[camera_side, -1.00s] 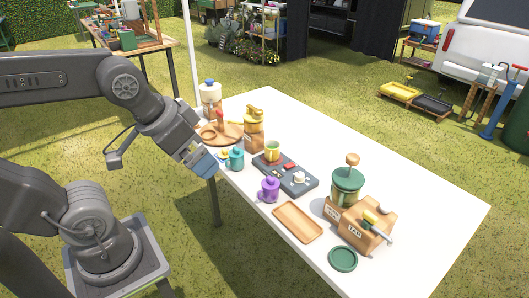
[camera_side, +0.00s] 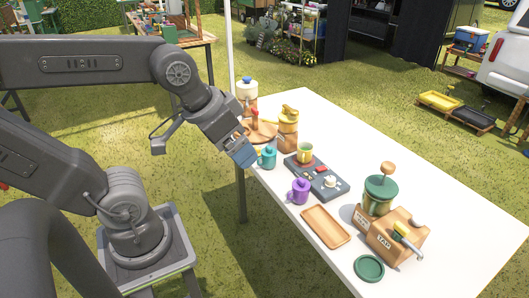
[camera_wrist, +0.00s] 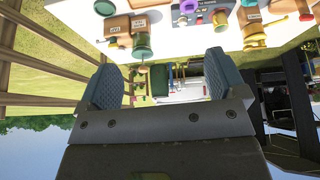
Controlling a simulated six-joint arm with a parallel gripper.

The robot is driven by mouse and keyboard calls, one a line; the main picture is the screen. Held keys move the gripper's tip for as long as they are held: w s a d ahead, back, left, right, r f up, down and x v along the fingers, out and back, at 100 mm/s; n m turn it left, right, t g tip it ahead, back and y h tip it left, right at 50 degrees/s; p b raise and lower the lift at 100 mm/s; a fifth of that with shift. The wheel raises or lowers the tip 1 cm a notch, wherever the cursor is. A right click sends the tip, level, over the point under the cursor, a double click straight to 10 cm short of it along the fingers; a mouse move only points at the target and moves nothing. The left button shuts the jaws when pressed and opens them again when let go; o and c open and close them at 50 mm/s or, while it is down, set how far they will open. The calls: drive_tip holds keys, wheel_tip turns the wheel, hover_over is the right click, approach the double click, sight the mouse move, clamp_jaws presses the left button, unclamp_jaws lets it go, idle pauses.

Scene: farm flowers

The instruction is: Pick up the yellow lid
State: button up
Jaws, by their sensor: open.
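My gripper (camera_side: 241,153) is at the table's near left edge, left of the teal mug (camera_side: 267,158). In the wrist view my gripper (camera_wrist: 162,82) has its two blue-grey fingers wide apart with nothing between them.
A purple mug (camera_side: 298,191), a dark stove (camera_side: 318,177) with a yellow mug (camera_side: 305,153), and a wooden tray (camera_side: 326,226) stand to the right. The white table's (camera_side: 390,150) far right side is clear.

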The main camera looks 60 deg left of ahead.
drive_tip(key=w+a+r+n+g, duration=0.2)
drive_tip(key=w+a+n, duration=0.4)
drive_tip(key=w, duration=0.5)
drive_tip(key=n+g, duration=0.4)
drive_tip(key=n, duration=0.8)
hover_over(257, 147)
wheel_tip(257, 147, down, 28)
drive_tip(key=shift+r, duration=0.1)
drive_tip(key=shift+f, duration=3)
drive_tip(key=c, duration=1)
